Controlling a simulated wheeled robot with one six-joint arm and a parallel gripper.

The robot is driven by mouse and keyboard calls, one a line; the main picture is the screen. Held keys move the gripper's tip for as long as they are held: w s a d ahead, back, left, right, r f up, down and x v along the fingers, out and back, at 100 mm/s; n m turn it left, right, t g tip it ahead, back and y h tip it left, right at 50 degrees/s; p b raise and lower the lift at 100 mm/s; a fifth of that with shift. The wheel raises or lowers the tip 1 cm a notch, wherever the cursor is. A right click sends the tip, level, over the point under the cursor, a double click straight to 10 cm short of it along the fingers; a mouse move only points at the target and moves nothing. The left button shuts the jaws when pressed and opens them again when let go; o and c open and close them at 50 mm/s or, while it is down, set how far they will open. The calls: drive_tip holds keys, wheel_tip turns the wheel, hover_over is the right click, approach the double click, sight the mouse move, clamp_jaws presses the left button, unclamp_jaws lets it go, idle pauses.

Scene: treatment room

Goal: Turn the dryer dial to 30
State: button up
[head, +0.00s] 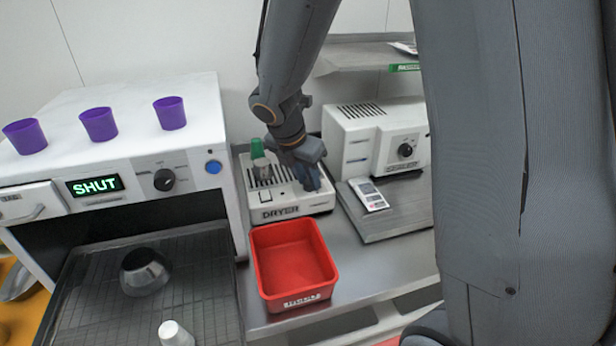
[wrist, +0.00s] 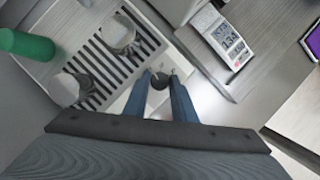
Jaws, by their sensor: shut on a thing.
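The dryer (head: 290,207) is a low white unit on the counter, with a dark slotted top and the label DRYER on its front. My gripper (head: 312,180) reaches down to its right end. The fingers cover the dial's sides. Its pointer and scale marks cannot be read, so the setting cannot be told. In the head view my gripper hides the dial.
A red bin (head: 292,262) is in front. The sealer (head: 362,140) and a small display device (head: 369,194) are at right. A machine reading SHUT (head: 95,185) stands left.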

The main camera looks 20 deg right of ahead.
drive_tip(key=m+g+p, duration=0.1)
drive_tip(key=m, duration=0.2)
drive_tip(key=m+g+h+p, duration=0.1)
drive_tip(key=m, duration=0.3)
drive_tip(key=shift+w+g, duration=0.2)
drive_tip(key=shift+g, duration=0.1)
drive_tip(key=m+g+p, duration=0.1)
drive_tip(key=m, duration=0.2)
drive_tip(key=shift+w+m, duration=0.15)
drive_tip(key=shift+m, duration=0.25)
drive_tip(key=m+g, duration=0.1)
drive_tip(key=m, duration=0.2)
drive_tip(key=shift+w+m+g+y+p, duration=0.1)
drive_tip(key=shift+m+g+y+p, duration=0.2)
drive_tip(key=shift+y+p, duration=0.1)
drive_tip(key=m+g+y, duration=0.1)
drive_tip(key=m, duration=0.2)
drive_tip(key=shift+w+d+m, duration=0.1)
drive_tip(key=shift+m, duration=0.2)
drive_tip(key=m+y, duration=0.1)
drive_tip(key=m, duration=0.2)
drive_tip(key=shift+d+m+g, duration=0.15)
drive_tip(key=shift+m+g, duration=0.15)
drive_tip(key=shift+g, duration=0.1)
drive_tip(key=m+y, duration=0.1)
drive_tip(key=m, duration=0.2)
drive_tip(key=m+y, duration=0.2)
drive_tip(key=m, duration=0.1)
drive_tip(key=shift+d+m, duration=0.2)
drive_tip(key=shift+m, duration=0.2)
